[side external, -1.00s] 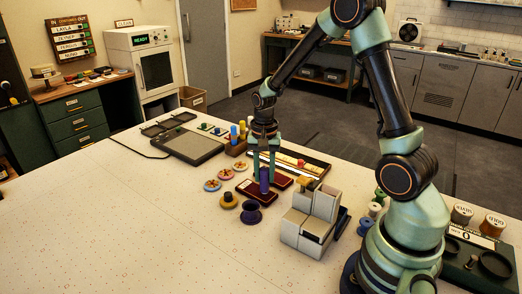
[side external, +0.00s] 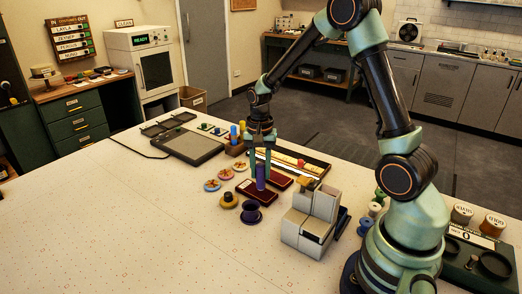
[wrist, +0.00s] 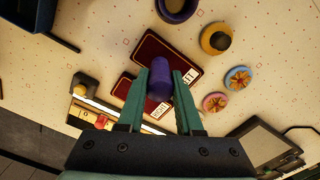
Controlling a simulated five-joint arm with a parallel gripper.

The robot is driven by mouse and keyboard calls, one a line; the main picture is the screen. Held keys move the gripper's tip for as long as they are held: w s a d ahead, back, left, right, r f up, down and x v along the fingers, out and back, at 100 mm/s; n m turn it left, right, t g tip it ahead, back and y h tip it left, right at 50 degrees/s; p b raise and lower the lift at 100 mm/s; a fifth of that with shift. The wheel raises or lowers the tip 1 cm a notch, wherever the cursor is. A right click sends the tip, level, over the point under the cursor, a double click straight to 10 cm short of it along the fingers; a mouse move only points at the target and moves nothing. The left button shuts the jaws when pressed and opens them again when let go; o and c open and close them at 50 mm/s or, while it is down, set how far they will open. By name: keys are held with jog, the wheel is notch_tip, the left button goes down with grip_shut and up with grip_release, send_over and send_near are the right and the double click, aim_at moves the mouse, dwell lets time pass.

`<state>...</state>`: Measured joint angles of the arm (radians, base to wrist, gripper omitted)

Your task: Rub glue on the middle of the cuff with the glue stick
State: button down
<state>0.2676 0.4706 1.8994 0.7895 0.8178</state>
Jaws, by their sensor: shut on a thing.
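My gripper (side external: 260,178) points down and is shut on the purple glue stick (side external: 261,176). The stick is upright between the fingers and also shows in the wrist view (wrist: 160,79). Its lower end is over or on a flat dark red cuff (side external: 248,190); I cannot tell whether it touches. In the wrist view this cuff (wrist: 150,48) has a small white label. A second dark red cuff (side external: 281,182) lies beside it, also labelled, and in the wrist view it is partly hidden by a finger (wrist: 123,88).
Round decorated discs (side external: 212,186) lie to the left. Grey blocks (side external: 306,227) stand close on the right. A shallow tray (side external: 315,166) lies behind. The table's front left is clear.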

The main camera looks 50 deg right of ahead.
jog(key=s, duration=0.3)
jog(key=shift+s, duration=0.15)
notch_tip(320, 180, up, 6)
jog(key=shift+r, duration=0.25)
dwell(0.3)
jog(key=shift+f, duration=0.1)
dwell(0.7)
